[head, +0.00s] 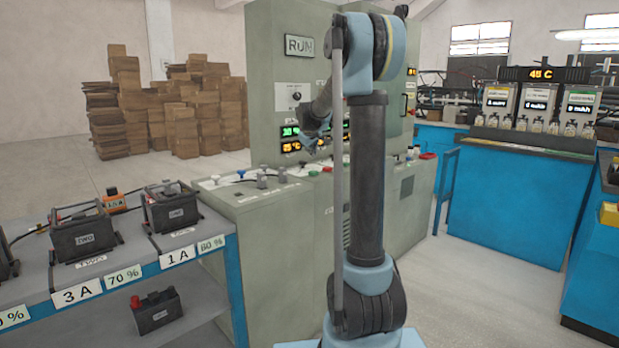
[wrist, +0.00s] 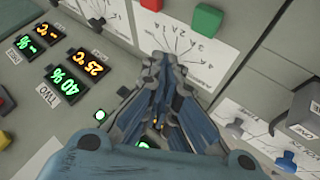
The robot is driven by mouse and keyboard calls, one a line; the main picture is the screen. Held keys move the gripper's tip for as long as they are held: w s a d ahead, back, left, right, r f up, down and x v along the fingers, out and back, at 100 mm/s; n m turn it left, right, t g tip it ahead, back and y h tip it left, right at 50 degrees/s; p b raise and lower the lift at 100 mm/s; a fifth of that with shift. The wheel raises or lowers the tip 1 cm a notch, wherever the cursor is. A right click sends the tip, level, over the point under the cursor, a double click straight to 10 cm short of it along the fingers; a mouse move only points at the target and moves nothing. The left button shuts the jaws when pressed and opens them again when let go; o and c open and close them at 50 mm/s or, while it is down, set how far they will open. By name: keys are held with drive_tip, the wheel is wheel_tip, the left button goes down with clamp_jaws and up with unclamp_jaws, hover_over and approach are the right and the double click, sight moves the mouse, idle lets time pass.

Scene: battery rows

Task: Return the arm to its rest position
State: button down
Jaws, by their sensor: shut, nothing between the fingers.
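My arm stands raised in the middle of the head view, its upper links bent over toward the grey control cabinet (head: 285,85). My gripper (head: 312,140) hangs out to the left, in front of the cabinet's displays and above its sloping desk. In the wrist view my gripper (wrist: 163,68) is shut, its fingertips together with nothing between them. Behind the fingertips is a white dial label (wrist: 182,42) on the panel. I cannot tell the exact gap between fingertips and panel.
Lit displays (wrist: 82,75), a red button (wrist: 152,4) and a green button (wrist: 207,19) are on the panel. A battery bench (head: 120,268) stands at left. A blue counter (head: 515,205) with several jars stands at right. Boxes (head: 185,115) are stacked behind. Floor (head: 480,300) is clear at right.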

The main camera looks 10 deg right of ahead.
drive_tip(key=s+d+f+m+g, duration=0.1)
drive_tip(key=s+f+m+g, duration=0.15)
drive_tip(key=s, duration=1.25)
drive_tip(key=s+d+f+m+g, duration=0.1)
drive_tip(key=s+f, duration=0.2)
drive_tip(key=s, duration=1.2)
drive_tip(key=s+f+m+g, duration=0.1)
drive_tip(key=s+f, duration=0.4)
drive_tip(key=s, duration=0.4)
drive_tip(key=s+f+m+g+y, duration=0.1)
drive_tip(key=s+f, duration=0.4)
drive_tip(key=s, duration=0.3)
drive_tip(key=s+a+f+m+g+y, duration=0.1)
drive_tip(key=s+f, duration=0.5)
drive_tip(key=s, duration=0.3)
drive_tip(key=shift+s, duration=0.35)
drive_tip(key=shift+a, duration=0.1)
drive_tip(key=shift+w+f, duration=0.2)
drive_tip(key=shift+w, duration=0.3)
